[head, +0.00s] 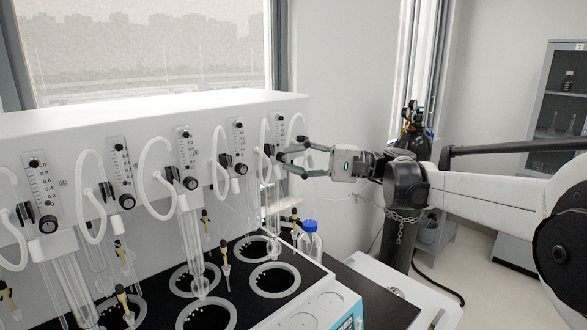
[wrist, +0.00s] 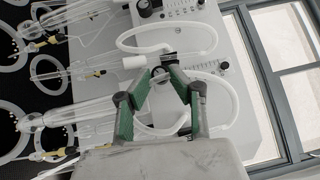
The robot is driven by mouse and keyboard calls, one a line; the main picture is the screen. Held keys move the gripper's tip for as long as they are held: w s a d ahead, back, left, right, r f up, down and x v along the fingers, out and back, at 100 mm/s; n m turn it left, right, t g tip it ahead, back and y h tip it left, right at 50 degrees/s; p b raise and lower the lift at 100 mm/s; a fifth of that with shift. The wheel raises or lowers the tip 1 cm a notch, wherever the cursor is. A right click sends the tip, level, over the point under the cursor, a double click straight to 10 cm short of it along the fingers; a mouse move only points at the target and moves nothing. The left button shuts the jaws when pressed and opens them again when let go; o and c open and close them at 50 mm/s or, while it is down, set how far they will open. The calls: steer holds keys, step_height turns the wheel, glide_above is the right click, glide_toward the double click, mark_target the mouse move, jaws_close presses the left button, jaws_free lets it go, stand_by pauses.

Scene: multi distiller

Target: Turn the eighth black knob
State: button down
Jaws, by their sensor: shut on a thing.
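A row of black knobs runs along the white distiller panel (head: 90,125), one at the foot of each flow gauge, such as the knob (head: 190,183) in the middle. My gripper (head: 280,158) is at the rightmost gauge (head: 280,130) in the head view, reaching in from the right. The numbering of the knobs cannot be read.
White looped hoses (wrist: 215,100) pass close to the fingers. Glass tubes (head: 190,240) hang over round heating wells (head: 275,279) below. A blue-capped bottle (head: 310,240) stands at the right end of the bench. A dark gas cylinder (head: 398,235) stands behind my arm.

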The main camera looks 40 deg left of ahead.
steer(key=shift+m+y+b, duration=0.4)
steer(key=shift+m+b, duration=0.05)
steer(key=shift+m, duration=0.05)
steer(key=c, duration=1.6)
jaws_free()
steer(key=v, duration=1.2)
steer(key=shift+f, duration=0.15)
